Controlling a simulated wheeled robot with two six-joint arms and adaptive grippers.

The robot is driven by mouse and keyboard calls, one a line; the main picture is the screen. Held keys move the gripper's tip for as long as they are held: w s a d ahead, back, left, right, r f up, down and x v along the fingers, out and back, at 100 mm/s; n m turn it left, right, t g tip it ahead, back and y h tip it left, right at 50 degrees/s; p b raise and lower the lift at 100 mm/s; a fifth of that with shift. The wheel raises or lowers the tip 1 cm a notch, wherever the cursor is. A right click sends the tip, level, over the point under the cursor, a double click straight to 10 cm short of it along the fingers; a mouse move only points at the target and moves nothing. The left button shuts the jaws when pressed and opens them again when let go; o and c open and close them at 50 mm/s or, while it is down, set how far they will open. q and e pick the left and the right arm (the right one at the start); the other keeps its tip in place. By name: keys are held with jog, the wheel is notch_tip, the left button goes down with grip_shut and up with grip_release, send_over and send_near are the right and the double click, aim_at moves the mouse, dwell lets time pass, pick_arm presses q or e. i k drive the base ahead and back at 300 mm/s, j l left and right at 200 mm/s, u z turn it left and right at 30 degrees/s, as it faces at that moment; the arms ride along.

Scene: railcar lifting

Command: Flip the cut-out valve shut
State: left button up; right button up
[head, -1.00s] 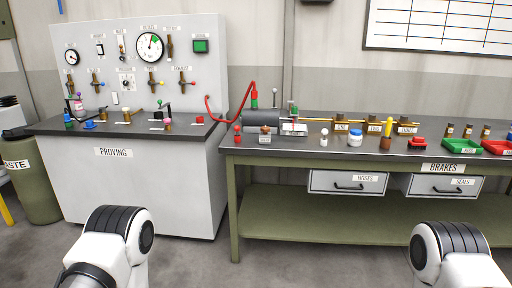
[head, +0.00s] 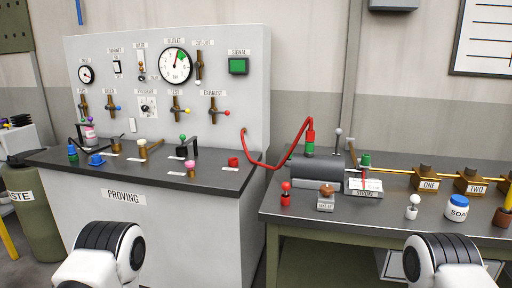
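The cut-out valve (head: 199,66) is a small brass valve on the upper part of the white proving panel (head: 251,105). It sits under a label that appears to read CUT-OUT, just right of the large outlet gauge (head: 175,65). Its body stands upright, and a small pale tip shows near its lower end. It is too small to tell its handle position surely. Neither gripper shows. Only white and black links of my arms are visible at the bottom left and bottom right, well below and apart from the valve.
A green signal light (head: 238,66) is right of the valve. Test and exhaust valves (head: 213,111) are below it. The black proving bench top (head: 225,178) holds small parts in front. A red hose (head: 267,166) runs to a grey cylinder on the right bench.

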aim_at(197, 65)
jog(key=i+j, duration=0.15)
jog(key=j, duration=0.2)
jog(key=i+j+u, duration=0.1)
jog(key=j, duration=0.25)
jog(key=i+j, duration=0.45)
jog(key=j, duration=0.2)
jog(key=i+j+u, duration=0.1)
jog(key=i+j, duration=0.95)
